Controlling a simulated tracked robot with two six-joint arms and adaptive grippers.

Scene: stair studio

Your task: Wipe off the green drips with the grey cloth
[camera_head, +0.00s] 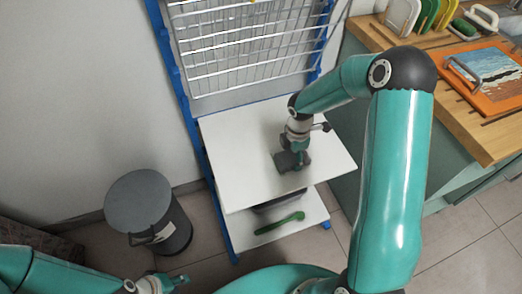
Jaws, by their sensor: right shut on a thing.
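The grey cloth (287,161) is a dark, folded patch on the white upper board (237,160) of the blue-framed rack. My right gripper (296,150) reaches down over the board and is shut on the cloth, which appears to touch the surface. I make out no green drips on the visible part of the board; the patch under the cloth and gripper is hidden. My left gripper (178,281) is low at the bottom left, away from the rack, and its fingers are too small to read.
A lower white shelf (293,235) holds a green long-handled tool (279,223) and a dark item. A grey lidded bin (138,198) stands left of the rack. A wire grid (245,50) rises behind the board. A wooden counter (485,136) with an orange-framed tray (487,107) is right.

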